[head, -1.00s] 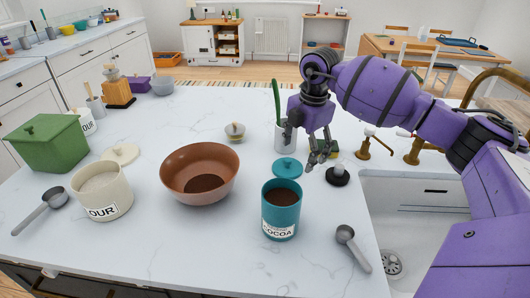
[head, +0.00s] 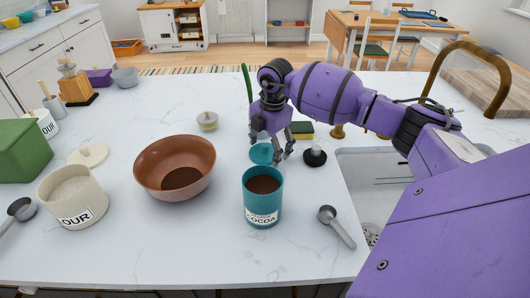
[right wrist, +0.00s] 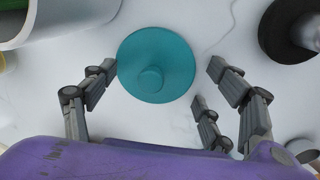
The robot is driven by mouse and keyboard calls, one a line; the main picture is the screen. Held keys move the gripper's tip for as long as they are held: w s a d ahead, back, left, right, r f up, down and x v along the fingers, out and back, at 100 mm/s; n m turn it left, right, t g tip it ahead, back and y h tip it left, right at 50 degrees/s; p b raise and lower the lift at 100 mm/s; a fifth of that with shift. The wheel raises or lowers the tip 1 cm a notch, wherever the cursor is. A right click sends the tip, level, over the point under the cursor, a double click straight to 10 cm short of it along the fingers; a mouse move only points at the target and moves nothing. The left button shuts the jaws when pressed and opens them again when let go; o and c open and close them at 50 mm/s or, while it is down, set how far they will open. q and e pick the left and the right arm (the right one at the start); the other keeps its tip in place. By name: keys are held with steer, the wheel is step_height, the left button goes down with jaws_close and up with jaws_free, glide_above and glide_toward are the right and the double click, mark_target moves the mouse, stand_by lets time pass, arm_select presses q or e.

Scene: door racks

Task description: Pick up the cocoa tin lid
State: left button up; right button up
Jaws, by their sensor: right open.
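The teal cocoa tin lid (head: 262,154) lies flat on the white counter behind the open cocoa tin (head: 262,200), which is full of brown powder. In the right wrist view the lid (right wrist: 156,66) is a round disc with a small knob. My right gripper (head: 282,158) is open and empty, close to the lid, and partly covers it in the head view. In the right wrist view the gripper's fingers (right wrist: 162,72) are spread to either side of the lid's near part. My left gripper is not in view.
A brown bowl (head: 174,168) and a flour tin (head: 73,198) stand left of the cocoa tin. A grey scoop (head: 336,226) lies to its right. A black round object (head: 314,157) and a sponge (head: 301,130) are near the lid. The sink is at the right.

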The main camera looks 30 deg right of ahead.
steer(key=c, duration=1.3)
